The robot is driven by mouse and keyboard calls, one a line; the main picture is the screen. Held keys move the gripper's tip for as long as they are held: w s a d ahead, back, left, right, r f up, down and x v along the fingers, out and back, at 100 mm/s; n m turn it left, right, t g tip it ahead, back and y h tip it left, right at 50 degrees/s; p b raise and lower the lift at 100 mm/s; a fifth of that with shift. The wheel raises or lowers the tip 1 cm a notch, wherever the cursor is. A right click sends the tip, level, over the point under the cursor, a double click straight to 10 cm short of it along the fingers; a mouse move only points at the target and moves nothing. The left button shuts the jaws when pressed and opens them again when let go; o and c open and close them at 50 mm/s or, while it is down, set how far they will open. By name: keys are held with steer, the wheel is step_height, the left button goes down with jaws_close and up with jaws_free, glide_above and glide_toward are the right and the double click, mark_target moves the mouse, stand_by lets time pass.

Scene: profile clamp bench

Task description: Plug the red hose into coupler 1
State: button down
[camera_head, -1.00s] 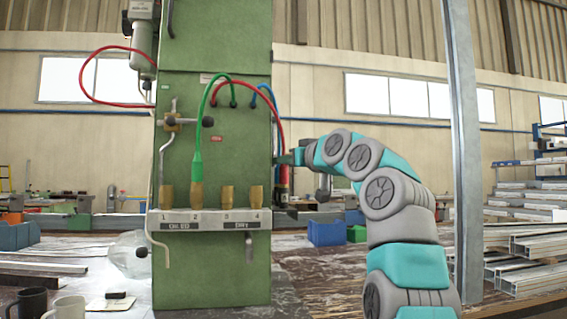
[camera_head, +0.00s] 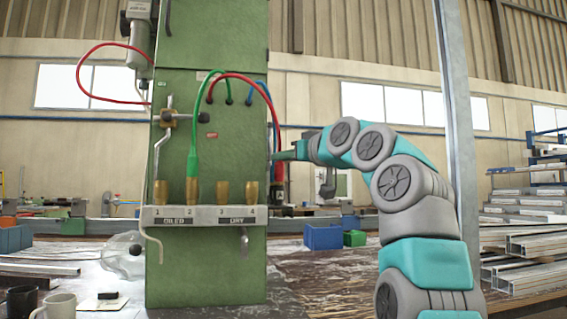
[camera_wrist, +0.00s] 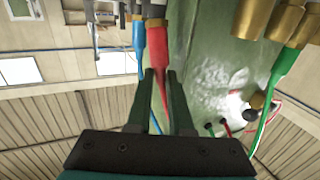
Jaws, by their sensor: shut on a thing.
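Coupler 1 (camera_head: 161,193) is the leftmost brass coupler on the ledge of the green column, above the label 1 on the OILED side, and nothing is in it. The red hose (camera_head: 245,80) arcs from the panel to its plug at the column's right edge. My gripper (camera_head: 276,158) is there, right of coupler 4 (camera_head: 252,193). In the wrist view, my gripper (camera_wrist: 159,76) is shut on the red hose (camera_wrist: 157,45) near its red sleeve, with the metal end at the top edge. The green hose (camera_head: 193,160) is plugged into coupler 2 (camera_head: 192,191).
A blue hose (camera_wrist: 139,35) hangs close beside the red sleeve in the wrist view. A clamp rod (camera_head: 168,118) sticks out above coupler 1. A steel post (camera_head: 456,130) rises behind my arm.

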steer(key=s+d+b, duration=0.2)
steer(key=s+b, duration=0.3)
steer(key=s, duration=0.4)
steer(key=shift+s+d, duration=0.2)
steer(key=shift+s, duration=0.15)
stand_by(1.0)
steer(key=shift+r, duration=0.1)
stand_by(0.3)
steer(key=s+a+r+m, duration=0.1)
steer(key=s+a+r, duration=0.1)
steer(key=s+a, duration=0.8)
steer(key=s+a+r+m, duration=0.1)
steer(key=s+a+r, duration=0.1)
steer(key=s+a, duration=0.8)
steer(key=w+a+p, duration=0.1)
steer(key=w+p, duration=0.2)
steer(key=w, duration=0.4)
steer(key=shift+a+r+t+y, duration=0.15)
steer(key=shift+t+y, duration=0.15)
